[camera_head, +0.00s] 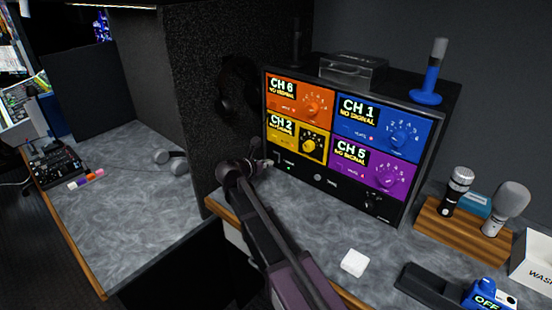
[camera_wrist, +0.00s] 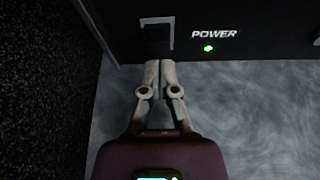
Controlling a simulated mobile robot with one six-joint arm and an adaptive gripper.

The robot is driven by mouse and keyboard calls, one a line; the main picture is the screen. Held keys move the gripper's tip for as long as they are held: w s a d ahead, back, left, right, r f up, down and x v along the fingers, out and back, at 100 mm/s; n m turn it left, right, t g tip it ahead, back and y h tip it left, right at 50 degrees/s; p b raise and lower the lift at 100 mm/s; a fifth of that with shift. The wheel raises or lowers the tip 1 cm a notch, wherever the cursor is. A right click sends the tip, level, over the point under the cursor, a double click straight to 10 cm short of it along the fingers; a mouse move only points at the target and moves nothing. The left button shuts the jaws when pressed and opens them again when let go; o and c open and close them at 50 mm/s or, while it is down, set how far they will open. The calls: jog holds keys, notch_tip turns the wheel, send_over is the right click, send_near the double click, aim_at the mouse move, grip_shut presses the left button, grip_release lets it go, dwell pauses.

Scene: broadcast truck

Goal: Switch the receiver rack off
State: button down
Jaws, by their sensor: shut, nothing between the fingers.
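The receiver rack (camera_head: 340,190) is a black box with orange, blue, yellow and purple channel panels, and their displays are lit. In the wrist view, the rack's front (camera_wrist: 265,45) carries the word POWER beside a lit green light (camera_wrist: 208,48). Left of the label is a dark rectangular power switch (camera_wrist: 158,36) with a pale outline. My gripper (camera_head: 268,163) is at the rack's lower left corner. In the wrist view its closed, empty fingertips (camera_wrist: 160,63) are just below the switch; I cannot tell whether they touch it. In the head view the arm hides part of that corner.
A dark speckled partition (camera_head: 205,110) stands close left of my gripper, with headphones (camera_head: 228,95) hanging on it. A white block (camera_head: 354,262) lies on the desk. A wooden stand (camera_head: 455,237) with microphones is at right.

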jog(key=shift+b+x, duration=0.35)
jog(key=shift+x, duration=0.7)
dwell(1.0)
jog(key=shift+p+v, duration=1.25)
jog(key=shift+v, duration=2.25)
